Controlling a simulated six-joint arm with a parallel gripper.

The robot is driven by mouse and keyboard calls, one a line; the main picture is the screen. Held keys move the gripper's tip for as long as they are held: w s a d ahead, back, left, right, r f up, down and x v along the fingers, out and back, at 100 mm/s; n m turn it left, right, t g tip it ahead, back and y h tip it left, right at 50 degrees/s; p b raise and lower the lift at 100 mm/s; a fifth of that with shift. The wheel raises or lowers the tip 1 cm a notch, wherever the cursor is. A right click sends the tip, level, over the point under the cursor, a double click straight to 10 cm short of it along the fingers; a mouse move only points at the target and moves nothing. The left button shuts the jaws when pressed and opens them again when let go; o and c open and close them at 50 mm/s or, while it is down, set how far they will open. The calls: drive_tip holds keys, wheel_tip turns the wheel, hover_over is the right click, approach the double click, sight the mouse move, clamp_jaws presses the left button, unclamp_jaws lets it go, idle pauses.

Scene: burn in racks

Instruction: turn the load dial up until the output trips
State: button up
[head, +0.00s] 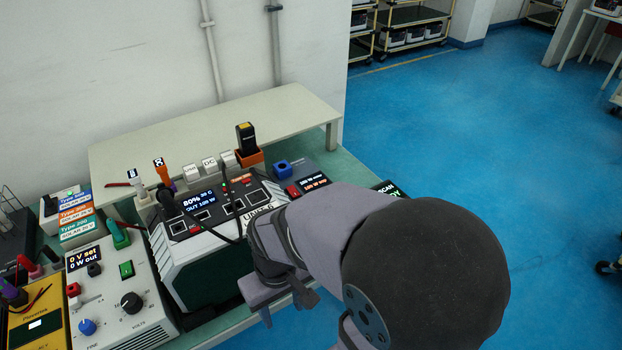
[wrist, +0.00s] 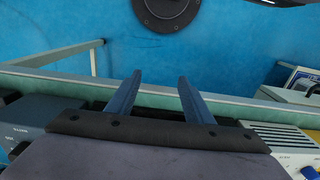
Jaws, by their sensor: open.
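The power station (head: 200,262), a pale box with a dark front, stands on the bench. Its screen (head: 198,201) reads about 80% and OUT 100 W. To its right is a dark box (head: 292,172) with a red switch (head: 293,190) and a lit display (head: 313,181) that seems to show watts. My arm covers the area in front of this box, and I cannot make out a load dial. My gripper (head: 288,306) is low in front of the power station; in the wrist view its two fingers (wrist: 160,78) are apart with nothing between them.
A bench supply (head: 112,290) with a black knob (head: 131,303) and a blue knob (head: 87,327) stands left. A yellow meter (head: 38,325) is beside it. Cables cross the power station's top. A raised shelf (head: 215,128) runs behind. Blue floor (head: 470,130) is open at right.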

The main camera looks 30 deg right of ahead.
idle(0.3)
drive_tip(key=w+d+r+m+g+y+p, duration=0.2)
drive_tip(key=w+d+r+m+p, duration=0.3)
drive_tip(key=d+r+p, duration=0.4)
drive_tip(key=w+d+r+m+g+y+p, duration=0.1)
drive_tip(key=w+d+r+m+g+p, duration=0.35)
drive_tip(key=r, duration=0.65)
drive_tip(key=w+d+f+m+t+y+b, duration=0.1)
drive_tip(key=w+d+f+m+t, duration=0.2)
drive_tip(key=d, duration=0.3)
drive_tip(key=w+d+f+m+t, duration=0.2)
drive_tip(key=w+d+f+m, duration=0.15)
drive_tip(key=d, duration=0.25)
drive_tip(key=shift+n, duration=0.5)
drive_tip(key=shift+a+p+x, duration=0.1)
drive_tip(key=shift+p+x, duration=0.55)
drive_tip(key=shift+x, duration=1.2)
drive_tip(key=shift+a+p+x, duration=0.15)
drive_tip(key=shift+p+x, duration=0.45)
drive_tip(key=shift+x, duration=1.25)
drive_tip(key=shift+s+r, duration=0.1)
drive_tip(key=shift+c, duration=0.6)
drive_tip(key=c, duration=0.9)
drive_tip(key=shift+t, duration=0.25)
